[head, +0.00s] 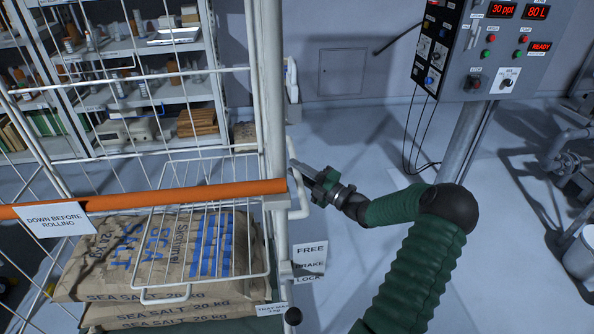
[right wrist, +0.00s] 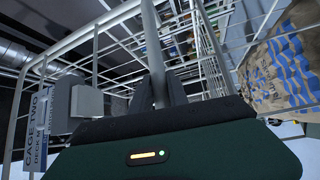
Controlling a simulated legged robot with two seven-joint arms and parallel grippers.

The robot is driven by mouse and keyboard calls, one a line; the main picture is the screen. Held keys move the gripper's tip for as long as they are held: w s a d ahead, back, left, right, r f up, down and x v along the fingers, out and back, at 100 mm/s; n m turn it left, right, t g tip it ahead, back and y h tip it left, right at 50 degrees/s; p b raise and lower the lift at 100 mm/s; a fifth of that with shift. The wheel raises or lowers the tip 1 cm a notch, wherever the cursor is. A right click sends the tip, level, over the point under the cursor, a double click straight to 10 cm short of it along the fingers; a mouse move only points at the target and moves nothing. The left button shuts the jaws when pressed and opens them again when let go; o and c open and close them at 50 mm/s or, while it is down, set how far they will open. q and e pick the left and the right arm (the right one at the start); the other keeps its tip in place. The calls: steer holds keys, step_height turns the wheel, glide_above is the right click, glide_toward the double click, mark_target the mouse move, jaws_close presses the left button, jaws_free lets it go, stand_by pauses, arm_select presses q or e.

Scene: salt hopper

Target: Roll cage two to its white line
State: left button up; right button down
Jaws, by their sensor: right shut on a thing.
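Cage two, a white wire roll cage (head: 273,95), fills the left of the head view. Its "CAGE TWO" plate (right wrist: 38,130) shows in the right wrist view. Stacked brown sea salt sacks (head: 100,265) lie inside. An orange bar (head: 150,196) crosses its front, tagged "DOWN BEFORE ROLLING". My right gripper (head: 306,178) is at the cage's right post, shut on the white upright handle (head: 297,200); the right wrist view shows a bar (right wrist: 156,60) between the fingers. A "FREE / BRAKE / LOCK" plate (head: 309,262) and black knob (head: 293,316) sit below. I cannot make out the white line. My left gripper is out of view.
A control box (head: 500,45) on a grey post (head: 465,140) stands right, reading 30 ppt, 80 L and READY. Loaded shelves (head: 150,95) stand behind the cage. Pipework (head: 570,150) is at the right edge. Bare pale floor (head: 350,155) lies between cage and post.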

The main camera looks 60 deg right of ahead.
steer(key=shift+s+f, duration=0.1)
steer(key=shift+f, duration=0.25)
steer(key=shift+s+d+r, duration=0.15)
steer(key=shift+s+d, duration=0.65)
steer(key=shift+s, duration=0.15)
steer(key=c, duration=1.3)
jaws_free()
steer(key=shift+d, duration=0.2)
steer(key=s+a+f, duration=0.1)
steer(key=s+f, duration=0.1)
steer(key=s, duration=1.4)
steer(key=shift+s+a+f, duration=0.2)
steer(key=shift+s+a, duration=0.05)
steer(key=shift+a, duration=0.15)
